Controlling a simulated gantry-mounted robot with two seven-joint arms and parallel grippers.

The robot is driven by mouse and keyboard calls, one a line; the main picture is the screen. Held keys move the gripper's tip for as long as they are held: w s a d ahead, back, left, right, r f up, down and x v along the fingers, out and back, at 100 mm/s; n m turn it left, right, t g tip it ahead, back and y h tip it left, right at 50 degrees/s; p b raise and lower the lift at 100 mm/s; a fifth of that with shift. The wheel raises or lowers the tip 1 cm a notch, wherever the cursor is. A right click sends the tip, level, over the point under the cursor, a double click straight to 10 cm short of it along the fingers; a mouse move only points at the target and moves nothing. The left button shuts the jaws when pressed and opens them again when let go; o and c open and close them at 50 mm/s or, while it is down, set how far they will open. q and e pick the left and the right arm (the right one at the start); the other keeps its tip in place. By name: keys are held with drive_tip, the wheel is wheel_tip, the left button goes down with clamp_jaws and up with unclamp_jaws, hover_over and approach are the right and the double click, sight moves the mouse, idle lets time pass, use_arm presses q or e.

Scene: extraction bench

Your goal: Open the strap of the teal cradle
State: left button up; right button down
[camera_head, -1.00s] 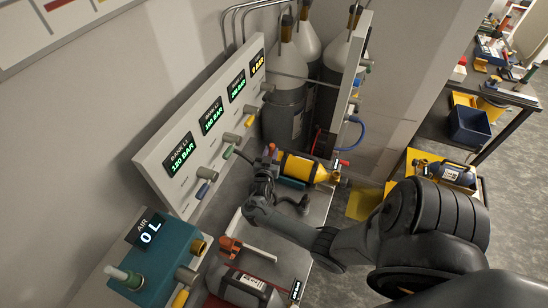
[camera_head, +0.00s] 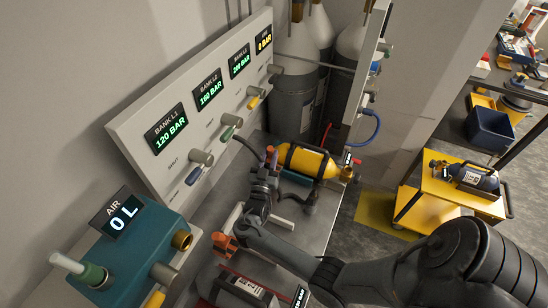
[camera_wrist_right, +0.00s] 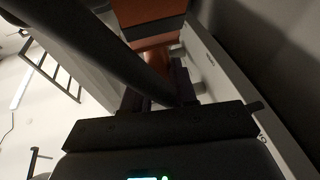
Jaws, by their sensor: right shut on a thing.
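A yellow cylinder (camera_head: 310,163) with black bands lies on the bench, and part of the teal cradle (camera_head: 294,178) shows under it. An upright orange piece (camera_head: 271,158) stands at the cylinder's left end; it looks like the strap's handle. My right gripper (camera_head: 266,172) is at this piece, its jaws small and partly hidden. In the right wrist view the gripper (camera_wrist_right: 160,88) is shut on the orange piece (camera_wrist_right: 150,32), which shows large between and beyond the fingers. A dark hose or bar crosses in front there. The strap itself cannot be made out clearly. My left gripper is out of view.
A gauge panel (camera_head: 205,105) with knobs stands behind on the left. A teal air box (camera_head: 130,255) is at the front left. A second cradle with a grey cylinder (camera_head: 238,288) and orange handle (camera_head: 223,243) lies nearer. A yellow cart (camera_head: 450,200) stands at right.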

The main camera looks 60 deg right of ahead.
drive_tip(key=shift+f, duration=0.1)
drive_tip(key=c, duration=1.1)
unclamp_jaws()
drive_tip(key=shift+o, duration=1)
drive_tip(key=b+v, duration=0.1)
drive_tip(key=v, duration=0.6)
drive_tip(key=shift+a, duration=0.3)
drive_tip(key=shift+s, duration=0.1)
